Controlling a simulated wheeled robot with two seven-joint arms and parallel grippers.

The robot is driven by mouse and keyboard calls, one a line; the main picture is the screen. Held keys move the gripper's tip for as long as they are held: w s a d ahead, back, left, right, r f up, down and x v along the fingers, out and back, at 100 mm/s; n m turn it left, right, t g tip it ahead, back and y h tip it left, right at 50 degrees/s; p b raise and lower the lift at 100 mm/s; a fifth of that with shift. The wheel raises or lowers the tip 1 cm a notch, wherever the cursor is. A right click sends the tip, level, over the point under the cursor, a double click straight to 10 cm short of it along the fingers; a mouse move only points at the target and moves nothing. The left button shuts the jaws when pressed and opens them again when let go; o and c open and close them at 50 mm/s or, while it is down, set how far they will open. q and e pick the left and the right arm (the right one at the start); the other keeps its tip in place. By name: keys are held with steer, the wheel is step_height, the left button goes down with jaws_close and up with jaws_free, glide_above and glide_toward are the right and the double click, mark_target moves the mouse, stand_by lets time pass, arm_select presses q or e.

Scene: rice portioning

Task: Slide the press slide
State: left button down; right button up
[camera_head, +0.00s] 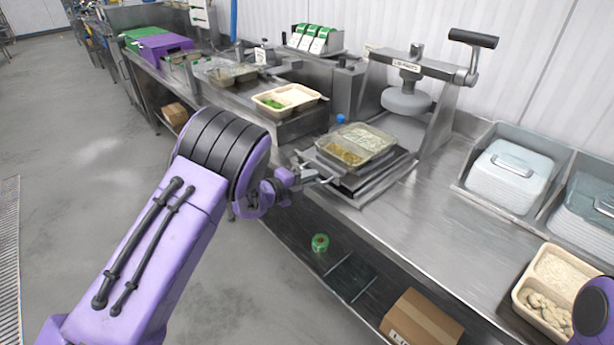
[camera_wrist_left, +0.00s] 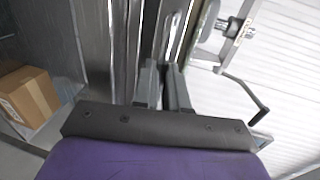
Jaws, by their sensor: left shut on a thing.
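The press slide (camera_head: 378,184) is a flat metal plate on the counter, drawn out in front of the press (camera_head: 440,105). A clear-lidded tray (camera_head: 357,146) with food in two compartments sits on it. My left gripper (camera_head: 318,179) is at the slide's front edge, shut on the slide's metal handle (camera_head: 303,160). In the left wrist view the two grey fingers of the gripper (camera_wrist_left: 165,82) close around the thin handle bar (camera_wrist_left: 174,38). My right gripper is out of view; only a purple part of my right arm shows at the lower right.
An open food tray (camera_head: 286,99) stands on the counter to the left. Stacked lids (camera_head: 512,175) fill bins at the right, near a two-compartment tray (camera_head: 551,290). A cardboard box (camera_head: 422,318) and green tape roll (camera_head: 320,243) lie on the lower shelf.

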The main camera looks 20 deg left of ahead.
arm_select(q)
steer(key=shift+s+f, duration=0.2)
steer(key=c, duration=1.2)
jaws_free()
steer(key=shift+s, duration=0.1)
steer(key=b+v, duration=0.3)
steer(key=v, duration=0.8)
steer(key=shift+r, duration=0.15)
